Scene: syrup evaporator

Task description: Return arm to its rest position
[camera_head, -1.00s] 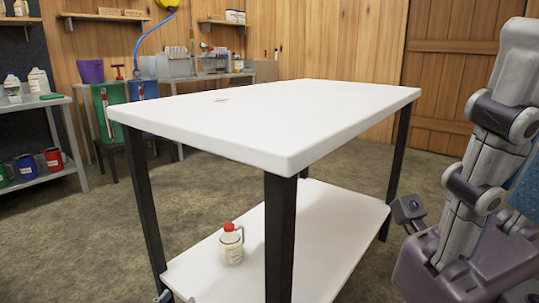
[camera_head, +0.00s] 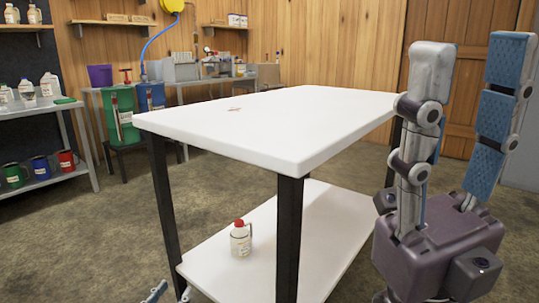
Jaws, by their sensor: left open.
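My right gripper (camera_head: 470,65) stands large at the right with its two fingers pointing up. The fingers are well apart with nothing between them, so it is open and empty. Its purple palm (camera_head: 438,240) is in front of the table's right side. Of my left gripper (camera_head: 170,293), only the fingertips show at the bottom edge, left of the table's lower shelf. They are apart and nothing shows between them; the rest is out of frame.
A white-topped table (camera_head: 265,120) with dark legs fills the middle. Its top is nearly bare. A red-capped jug (camera_head: 240,239) stands on its lower shelf (camera_head: 320,225). Mugs and jugs stand on a rack (camera_head: 60,182) at left. Open floor (camera_head: 80,245) lies at lower left.

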